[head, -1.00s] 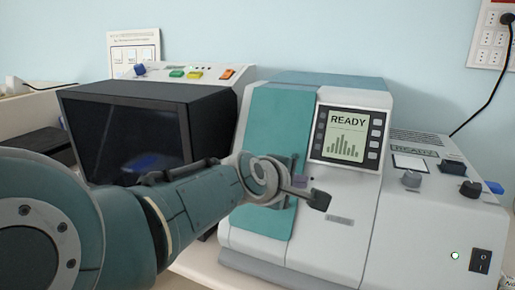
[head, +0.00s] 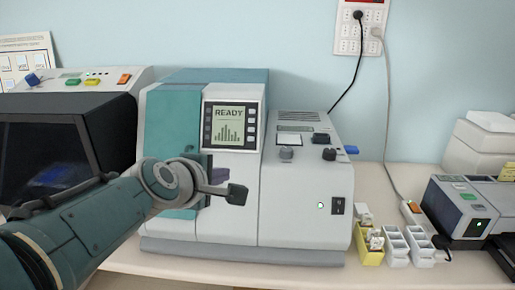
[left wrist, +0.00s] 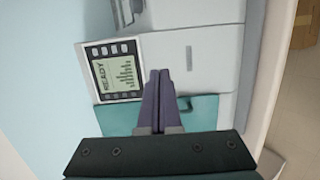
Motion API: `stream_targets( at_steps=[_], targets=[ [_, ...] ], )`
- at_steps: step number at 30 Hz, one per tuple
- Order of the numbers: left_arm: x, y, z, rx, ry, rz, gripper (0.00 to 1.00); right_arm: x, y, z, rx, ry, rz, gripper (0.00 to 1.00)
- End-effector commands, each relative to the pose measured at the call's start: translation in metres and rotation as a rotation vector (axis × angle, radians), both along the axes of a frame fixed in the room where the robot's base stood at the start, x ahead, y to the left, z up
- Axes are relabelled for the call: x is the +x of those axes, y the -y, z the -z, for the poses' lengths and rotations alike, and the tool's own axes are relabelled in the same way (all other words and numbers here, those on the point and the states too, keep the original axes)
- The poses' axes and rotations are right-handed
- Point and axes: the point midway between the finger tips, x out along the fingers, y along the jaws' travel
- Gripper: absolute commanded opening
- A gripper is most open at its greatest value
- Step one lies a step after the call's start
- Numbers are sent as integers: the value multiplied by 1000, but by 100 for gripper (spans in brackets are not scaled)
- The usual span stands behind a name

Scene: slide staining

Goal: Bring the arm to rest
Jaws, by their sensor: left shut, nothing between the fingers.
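My left gripper (head: 208,184) is in front of the light grey and teal machine, near its teal door (head: 172,128), with my arm coming in from the lower left. In the left wrist view the two dark fingers of my left gripper (left wrist: 158,78) are together with nothing between them. The machine's screen (left wrist: 113,76) and the door's dark handle (left wrist: 186,103) show around the fingers. I see no contact with the handle. The screen (head: 230,125) reads READY in the head view. My right gripper is in neither view.
A black-fronted device (head: 50,160) stands left of the machine. Small yellow and white racks (head: 395,245) and a dark grey device (head: 462,208) stand on the bench to the right. A strip of bench (head: 230,278) in front is clear. Cords hang from the wall socket (head: 361,25).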

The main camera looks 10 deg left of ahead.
Motion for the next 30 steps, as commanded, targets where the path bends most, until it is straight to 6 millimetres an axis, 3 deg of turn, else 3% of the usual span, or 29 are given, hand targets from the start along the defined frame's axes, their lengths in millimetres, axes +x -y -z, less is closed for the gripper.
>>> stream_targets(
  at_steps=[5, 9, 14, 18, 21, 29, 30],
  targets=[
    [-30, -19, 19, 172, -47, 106, 0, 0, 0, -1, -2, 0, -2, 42],
    [-86, -38, 40, 445, -134, 313, 0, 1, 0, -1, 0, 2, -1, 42],
    [-167, -47, 49, 743, -243, 602, 0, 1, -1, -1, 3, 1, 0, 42],
    [-237, -47, 42, 939, -324, 849, 0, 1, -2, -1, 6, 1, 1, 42],
    [-278, -46, 33, 1033, -364, 994, 0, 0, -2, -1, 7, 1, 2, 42],
    [-369, -42, -1, 1177, -426, 1307, 0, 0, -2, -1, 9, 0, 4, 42],
    [-375, -42, -17, 1187, -430, 1331, 0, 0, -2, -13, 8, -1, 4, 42]
  ],
)
